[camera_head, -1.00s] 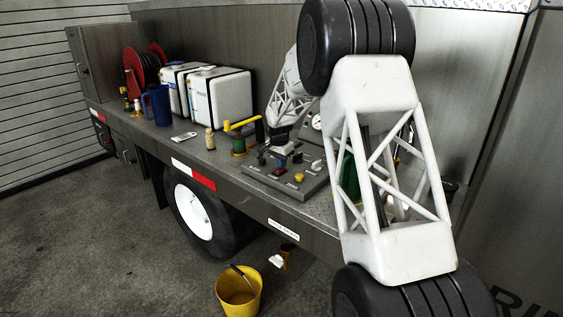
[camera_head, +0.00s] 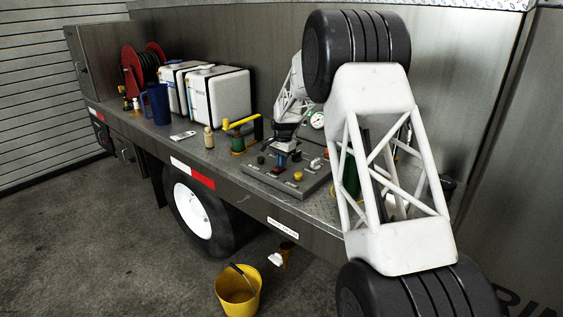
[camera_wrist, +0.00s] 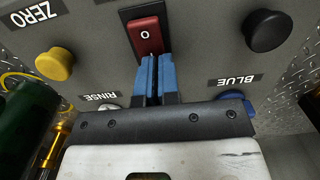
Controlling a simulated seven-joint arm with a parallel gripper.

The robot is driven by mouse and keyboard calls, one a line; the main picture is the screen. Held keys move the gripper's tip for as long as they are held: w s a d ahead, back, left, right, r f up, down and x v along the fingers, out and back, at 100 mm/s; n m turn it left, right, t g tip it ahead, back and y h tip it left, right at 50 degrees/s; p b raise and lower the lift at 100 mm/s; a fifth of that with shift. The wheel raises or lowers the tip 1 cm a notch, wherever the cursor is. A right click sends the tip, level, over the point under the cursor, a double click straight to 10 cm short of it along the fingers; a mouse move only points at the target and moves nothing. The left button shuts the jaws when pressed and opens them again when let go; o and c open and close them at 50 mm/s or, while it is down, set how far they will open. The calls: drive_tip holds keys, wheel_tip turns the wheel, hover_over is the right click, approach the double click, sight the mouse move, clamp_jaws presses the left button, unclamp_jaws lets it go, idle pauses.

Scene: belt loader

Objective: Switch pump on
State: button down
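The control panel (camera_head: 252,174) lies on the truck's side deck in the head view, below my wrist. A red rocker switch (camera_wrist: 147,32) in a black frame, marked "O", sits at top centre in the wrist view. No label reading "pump" is legible. My gripper (camera_wrist: 155,62) points at the panel with its two blue fingers close together, only a thin dark slit between them and nothing held. The fingertips are at the switch's near end; whether they touch it I cannot tell. In the head view my gripper (camera_head: 281,154) is small above the panel.
Around the switch are a yellow knob (camera_wrist: 55,64) by "ZERO", a black knob (camera_wrist: 267,31) and a blue knob (camera_wrist: 236,101) by "BLUE", partly covered by my gripper. A green bottle (camera_wrist: 24,118) stands at left. A yellow-handled valve (camera_head: 240,125) stands beside the panel.

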drive_tip(key=shift+s+f, duration=0.2)
drive_tip(key=shift+f, duration=0.3)
drive_tip(key=shift+s+f, duration=0.2)
drive_tip(key=shift+f, duration=0.25)
drive_tip(key=shift+s+a+r, duration=0.1)
drive_tip(key=shift+s+a, duration=0.05)
drive_tip(key=shift+s, duration=0.05)
drive_tip(key=shift+s+a+r, duration=0.15)
drive_tip(key=shift+s+a, duration=0.05)
drive_tip(key=shift+a, duration=0.25)
wheel_tip(320, 180, up, 16)
drive_tip(key=w+d, duration=0.1)
drive_tip(key=shift+f, duration=0.25)
drive_tip(key=shift+w+d, duration=0.1)
